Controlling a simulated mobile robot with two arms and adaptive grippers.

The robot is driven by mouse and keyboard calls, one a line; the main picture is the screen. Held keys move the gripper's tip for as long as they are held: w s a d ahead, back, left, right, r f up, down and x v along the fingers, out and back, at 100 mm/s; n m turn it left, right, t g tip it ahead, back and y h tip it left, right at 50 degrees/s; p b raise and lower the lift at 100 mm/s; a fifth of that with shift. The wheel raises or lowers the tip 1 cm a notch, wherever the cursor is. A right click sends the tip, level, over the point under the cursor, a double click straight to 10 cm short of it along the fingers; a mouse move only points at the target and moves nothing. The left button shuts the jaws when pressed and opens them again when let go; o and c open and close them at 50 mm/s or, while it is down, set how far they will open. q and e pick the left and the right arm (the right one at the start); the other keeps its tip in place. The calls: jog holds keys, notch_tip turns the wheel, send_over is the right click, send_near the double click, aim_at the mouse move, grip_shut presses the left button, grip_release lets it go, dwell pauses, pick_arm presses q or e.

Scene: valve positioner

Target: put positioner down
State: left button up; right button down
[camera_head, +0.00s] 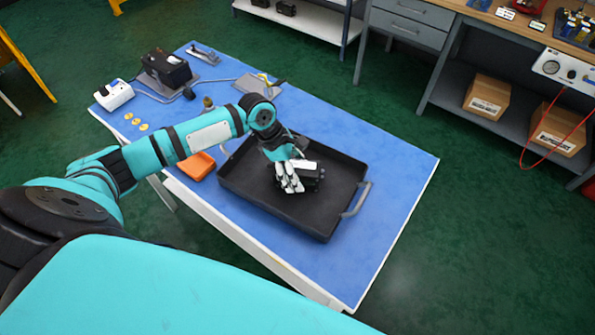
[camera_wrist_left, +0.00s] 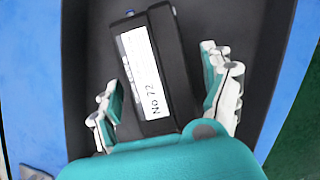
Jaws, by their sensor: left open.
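The positioner is a black box with a white label reading "No 72" (camera_wrist_left: 158,68). It lies in the black tray on the blue table, partly hidden by my gripper in the head view, where its dark side shows (camera_head: 313,178). The black tray (camera_head: 245,198) has raised walls and a grey handle at its right end. My left gripper (camera_head: 291,188) is low over the tray. In the left wrist view its fingers (camera_wrist_left: 165,98) are apart, one on each side of the positioner, with gaps visible. My right gripper is not in view.
An orange bin (camera_head: 198,166) stands left of the tray. Another black device (camera_head: 166,70), a white box (camera_head: 114,95) and several brass discs (camera_head: 136,121) are at the table's far left. The blue table's right part (camera_head: 400,172) is clear.

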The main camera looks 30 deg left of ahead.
pick_arm(q)
jog(key=v, duration=1.1)
jog(key=shift+d, duration=0.1)
